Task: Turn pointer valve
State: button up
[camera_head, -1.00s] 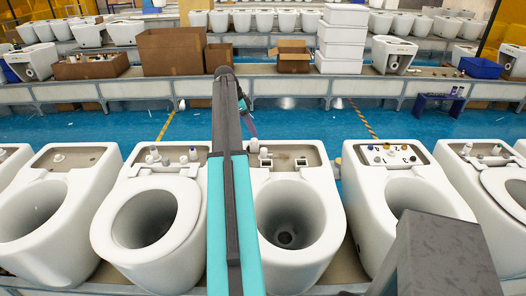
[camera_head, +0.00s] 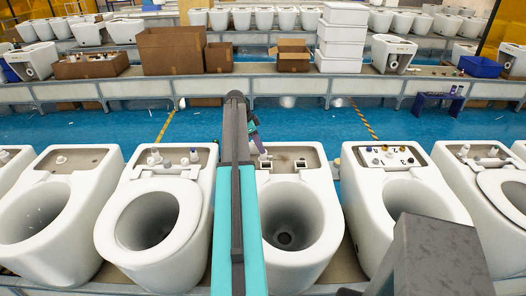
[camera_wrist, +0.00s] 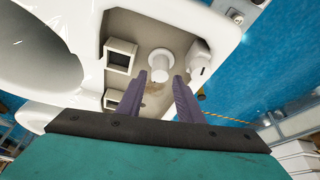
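In the wrist view a white cylindrical fitting (camera_wrist: 161,63) stands in the tank recess of a toilet (camera_wrist: 183,13). A white part with a dark spot (camera_wrist: 199,65) is to its right; I cannot tell which is the pointer valve. My gripper (camera_wrist: 160,79) has its purple fingers apart, with the cylinder between or just beyond the tips; contact is unclear. In the head view my gripper (camera_head: 260,150) is over the back of the middle toilet (camera_head: 318,215), partly hidden by my arm. A small white fitting (camera_head: 265,157) shows below it.
Square openings (camera_wrist: 121,56) are beside the fitting. Behind is blue floor (camera_head: 310,122), then a conveyor with cardboard boxes (camera_head: 171,50).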

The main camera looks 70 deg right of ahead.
aim_at(266, 155)
jog(key=shift+p+x, duration=0.7)
jog(key=shift+x, duration=1.8)
jog(key=c, duration=0.8)
jog(key=shift+o, duration=0.2)
